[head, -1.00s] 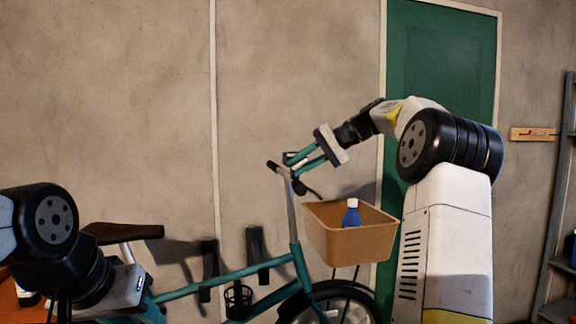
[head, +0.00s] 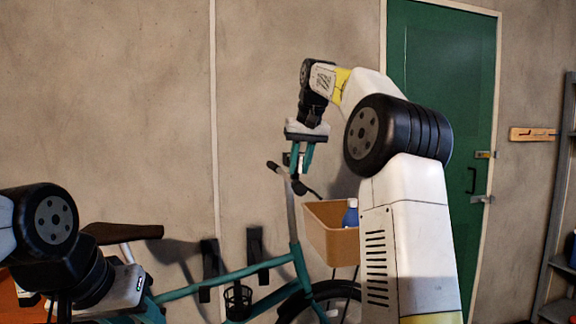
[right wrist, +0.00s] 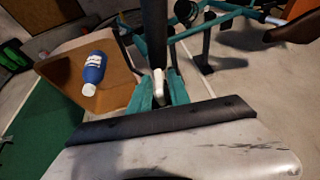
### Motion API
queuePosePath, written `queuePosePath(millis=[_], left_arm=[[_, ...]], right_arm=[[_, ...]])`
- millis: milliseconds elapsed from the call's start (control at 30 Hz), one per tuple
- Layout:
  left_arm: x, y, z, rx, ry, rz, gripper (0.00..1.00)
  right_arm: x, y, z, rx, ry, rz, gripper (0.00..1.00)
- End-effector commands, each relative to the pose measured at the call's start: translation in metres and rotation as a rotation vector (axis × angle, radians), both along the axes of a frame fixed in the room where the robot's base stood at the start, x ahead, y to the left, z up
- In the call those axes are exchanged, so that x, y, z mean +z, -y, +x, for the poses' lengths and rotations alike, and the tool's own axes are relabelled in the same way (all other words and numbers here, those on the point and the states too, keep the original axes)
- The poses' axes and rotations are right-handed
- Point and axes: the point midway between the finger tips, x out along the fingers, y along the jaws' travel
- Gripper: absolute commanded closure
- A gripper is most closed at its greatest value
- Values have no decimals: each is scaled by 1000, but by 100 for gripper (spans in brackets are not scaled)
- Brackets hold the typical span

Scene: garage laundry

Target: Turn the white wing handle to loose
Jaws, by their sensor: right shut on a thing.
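The white wing handle (right wrist: 158,84) shows as a pale bar between the teal fingers in the right wrist view. My right gripper (head: 299,172) points down from above at the top of the bicycle's steering post and is shut on this handle; the fingers also show in the right wrist view (right wrist: 159,90). In the head view the handle is too small and covered to make out. My left gripper (head: 146,297) is low at the left, by the bicycle frame. Its fingers blend with the teal frame, so its opening does not show.
The teal bicycle (head: 230,276) stands by the wall. A tan basket (head: 329,236) with a blue bottle (head: 351,214) is close below and right of the right gripper. A green door (head: 440,60) and a shelf rack (head: 560,190) are at the right.

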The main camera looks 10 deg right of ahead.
Motion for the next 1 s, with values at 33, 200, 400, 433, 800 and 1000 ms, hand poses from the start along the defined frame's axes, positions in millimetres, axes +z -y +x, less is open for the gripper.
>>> queuePosePath(millis=[33, 200, 400, 433, 800, 1000], left_arm=[[0, 0, 0, 0, 0, 0, 64], [0, 0, 0, 0, 0, 0, 64], [0, 0, 0, 0, 0, 0, 64], [0, 0, 0, 0, 0, 0, 64], [0, 0, 0, 0, 0, 0, 64], [0, 0, 0, 0, 0, 0, 64]], right_arm=[[0, -1, 0, 3, -2, -26, 100], [-1, -1, 0, 1, 0, -90, 100], [-1, 0, 0, 0, 0, -126, 100], [-1, 0, 0, 0, 0, -128, 100], [-2, 0, 0, 0, -2, -132, 100], [-2, 0, 0, 0, -1, -131, 67]])
